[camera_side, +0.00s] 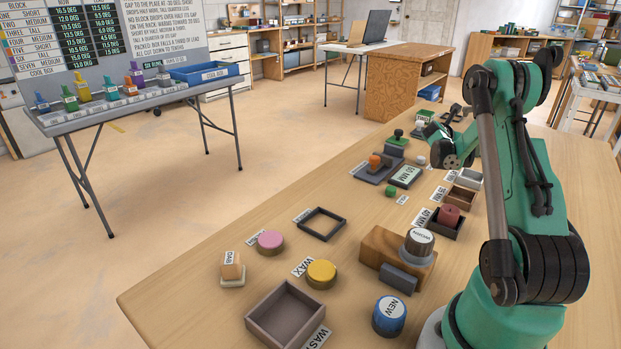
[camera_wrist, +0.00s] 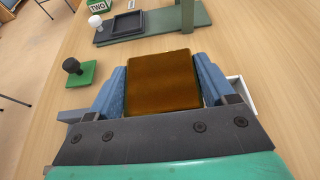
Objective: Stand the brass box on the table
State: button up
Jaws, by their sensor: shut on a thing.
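The brass box (camera_wrist: 163,82) shows in the wrist view as a brownish block with a flat, square-looking face. My gripper (camera_wrist: 164,88) is shut on it, with one blue finger pressed to its left side and the other to its right side. I cannot tell whether the box touches the table (camera_wrist: 280,60) or hangs above it. In the side view the box cannot be made out, and my gripper's fingers are hidden behind or too small beside my green arm at the far part of the table.
In the wrist view, a black-knobbed green stamp (camera_wrist: 76,72) stands left of the box. A white tray edge (camera_wrist: 242,91) shows at right. In the side view, several stamps, pads and trays (camera_side: 285,313) crowd the table.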

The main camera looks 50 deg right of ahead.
jog(key=shift+f, duration=3.35)
jog(key=shift+f, duration=0.1)
jog(key=o, duration=1.3)
